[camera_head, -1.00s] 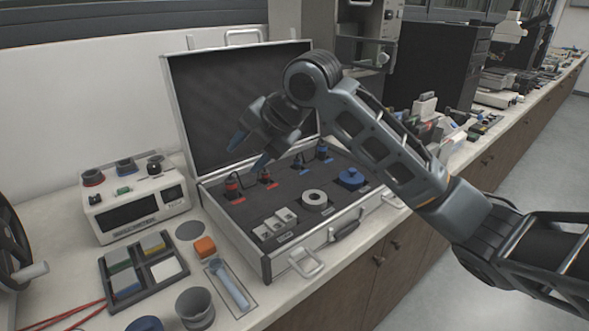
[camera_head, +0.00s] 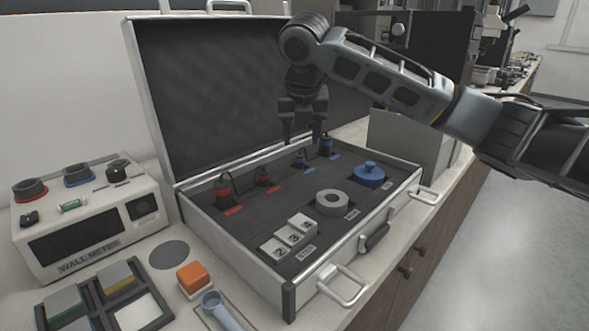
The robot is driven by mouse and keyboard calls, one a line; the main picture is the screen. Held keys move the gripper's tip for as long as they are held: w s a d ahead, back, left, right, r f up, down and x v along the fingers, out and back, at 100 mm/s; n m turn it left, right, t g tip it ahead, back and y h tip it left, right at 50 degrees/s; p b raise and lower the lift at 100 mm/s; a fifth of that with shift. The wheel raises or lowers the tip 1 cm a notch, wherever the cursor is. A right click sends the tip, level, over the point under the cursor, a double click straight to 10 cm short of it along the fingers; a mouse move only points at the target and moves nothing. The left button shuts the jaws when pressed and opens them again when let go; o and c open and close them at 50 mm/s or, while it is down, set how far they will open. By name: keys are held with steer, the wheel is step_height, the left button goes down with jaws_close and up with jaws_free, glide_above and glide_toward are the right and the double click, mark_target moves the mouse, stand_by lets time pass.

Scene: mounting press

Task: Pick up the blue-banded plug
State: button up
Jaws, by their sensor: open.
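A wall meter (camera_head: 90,222) is at left.

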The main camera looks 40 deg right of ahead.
mark_target(300, 156)
steer(key=x, duration=0.6)
steer(key=shift+w+f, duration=0.15)
steer(key=shift+f, duration=0.1)
steer(key=shift+c, duration=0.3)
jaws_close()
